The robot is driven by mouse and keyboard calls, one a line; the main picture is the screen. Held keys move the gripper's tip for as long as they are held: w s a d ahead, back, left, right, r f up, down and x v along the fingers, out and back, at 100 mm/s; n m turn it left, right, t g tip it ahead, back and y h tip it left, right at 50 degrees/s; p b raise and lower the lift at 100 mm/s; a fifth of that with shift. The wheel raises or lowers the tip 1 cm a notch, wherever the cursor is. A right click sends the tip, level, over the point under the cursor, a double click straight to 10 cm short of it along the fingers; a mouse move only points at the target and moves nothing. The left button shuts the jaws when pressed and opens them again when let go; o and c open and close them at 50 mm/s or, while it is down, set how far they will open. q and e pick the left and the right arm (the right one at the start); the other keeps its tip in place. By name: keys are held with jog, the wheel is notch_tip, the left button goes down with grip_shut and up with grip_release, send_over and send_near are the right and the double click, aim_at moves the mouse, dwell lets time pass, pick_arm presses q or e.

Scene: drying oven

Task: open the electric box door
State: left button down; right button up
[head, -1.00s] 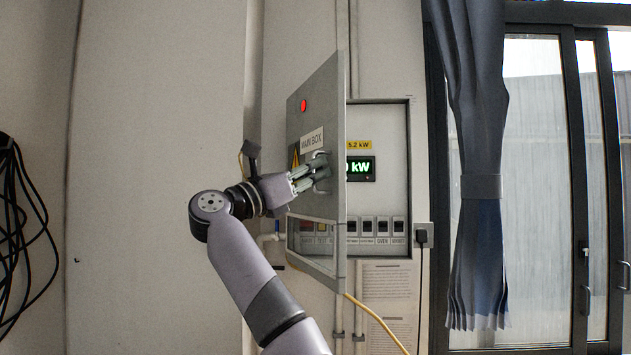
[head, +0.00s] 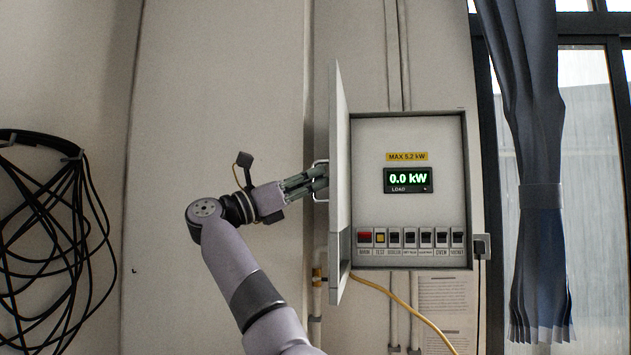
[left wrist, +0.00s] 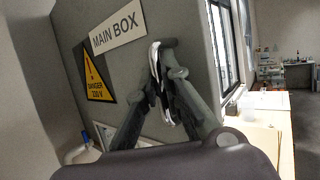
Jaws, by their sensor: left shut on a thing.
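The electric box (head: 457,118) is on the wall, with its grey door (head: 340,190) swung out on the left side and seen almost edge-on. Inside show a "0.0 kW" display (head: 408,180) and a row of switches (head: 410,238). My left gripper (head: 322,181) is shut on the door's metal handle (head: 316,164). In the left wrist view, the fingers (left wrist: 165,85) close around the handle on the door face (left wrist: 185,25), beside the "MAIN BOX" label (left wrist: 118,32) and a yellow danger sign (left wrist: 98,80). My right gripper is not in view.
A black cable coil (head: 50,230) hangs at the left. A yellow cable (head: 405,312) runs below the box. A plug (head: 481,245) sits right of it, with a blue curtain (head: 540,190) and window beyond. Bare wall (head: 215,90) lies left of the door.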

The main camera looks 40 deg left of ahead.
pick_arm(q)
jog(key=shift+s+r, duration=0.1)
jog(key=shift+r, duration=0.2)
jog(key=c, duration=2)
grip_release()
jog(key=shift+a, duration=0.1)
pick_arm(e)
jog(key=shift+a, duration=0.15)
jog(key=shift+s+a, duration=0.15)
pick_arm(q)
jog(key=v, duration=1.1)
jog(key=shift+s+f, duration=0.15)
jog(key=shift+f, duration=0.4)
jog(key=shift+a, duration=0.15)
